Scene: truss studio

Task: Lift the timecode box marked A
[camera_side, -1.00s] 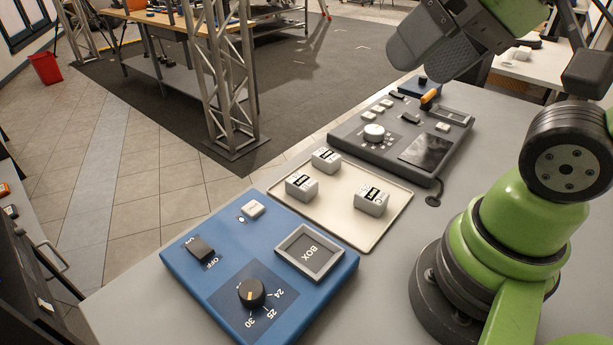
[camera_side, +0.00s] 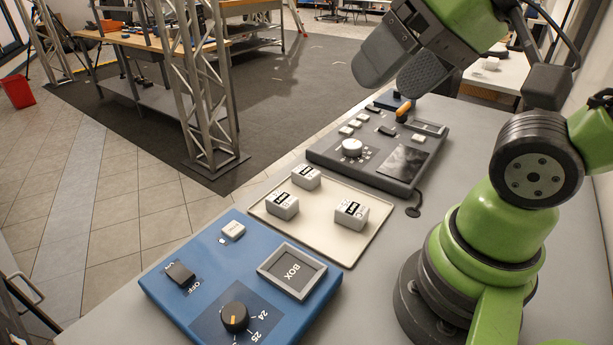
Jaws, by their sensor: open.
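Three small white timecode boxes with dark labels stand on a cream tray (camera_side: 330,242): a left box (camera_side: 283,206), a back box (camera_side: 306,177) and a right box (camera_side: 351,214). Their letters are too small to read, so I cannot tell which is marked A. My gripper (camera_side: 375,98) is open and empty, with its two grey fingers apart. It hangs high in the upper part of the view, above the far end of the table and well clear of the boxes.
A blue panel (camera_side: 200,300) with a knob, switch, button and a recess marked BOX (camera_side: 292,271) lies in front of the tray. A dark grey control panel (camera_side: 330,158) with a white knob and an orange-tipped lever lies behind it. The table (camera_side: 375,290) is bare right of the tray.

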